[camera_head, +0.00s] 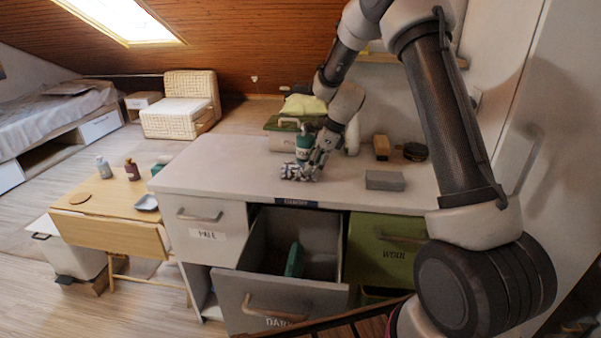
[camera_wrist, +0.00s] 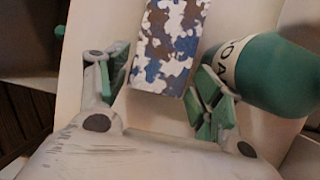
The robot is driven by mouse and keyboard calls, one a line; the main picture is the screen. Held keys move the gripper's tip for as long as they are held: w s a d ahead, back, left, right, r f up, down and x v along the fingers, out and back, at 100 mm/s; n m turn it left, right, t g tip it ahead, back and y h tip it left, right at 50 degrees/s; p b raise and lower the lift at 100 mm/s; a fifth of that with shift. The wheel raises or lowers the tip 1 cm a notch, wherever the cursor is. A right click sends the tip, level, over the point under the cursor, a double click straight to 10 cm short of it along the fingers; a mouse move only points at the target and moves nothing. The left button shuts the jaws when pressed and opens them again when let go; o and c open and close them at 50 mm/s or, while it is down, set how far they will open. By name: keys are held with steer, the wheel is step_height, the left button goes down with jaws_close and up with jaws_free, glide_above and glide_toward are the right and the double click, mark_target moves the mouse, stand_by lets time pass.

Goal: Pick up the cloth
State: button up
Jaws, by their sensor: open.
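The cloth (camera_wrist: 170,45), blue, brown and white in a camouflage-like pattern, looks like a folded strip on the pale counter top. In the head view a small patterned patch of it (camera_head: 290,172) shows at the counter's front, partly covered by my gripper. My gripper (camera_head: 312,172) points down there. In the wrist view my gripper (camera_wrist: 158,88) is open, with its green-padded fingers on either side of the cloth's near end. I cannot tell whether they touch it.
A green bottle (camera_wrist: 268,78) stands close beside the right finger; it also shows in the head view (camera_head: 304,142). A grey block (camera_head: 385,181) lies to the right on the counter (camera_head: 230,170). The drawer marked DARK (camera_head: 280,306) is pulled out below, with a green item (camera_head: 294,260) inside.

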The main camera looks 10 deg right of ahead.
steer(key=shift+w+a+f, duration=0.1)
steer(key=shift+a+f, duration=0.2)
steer(key=shift+f, duration=0.3)
steer(key=c, duration=0.7)
steer(key=shift+c, duration=0.2)
steer(key=shift+d+r, duration=0.1)
steer(key=shift+r, duration=0.2)
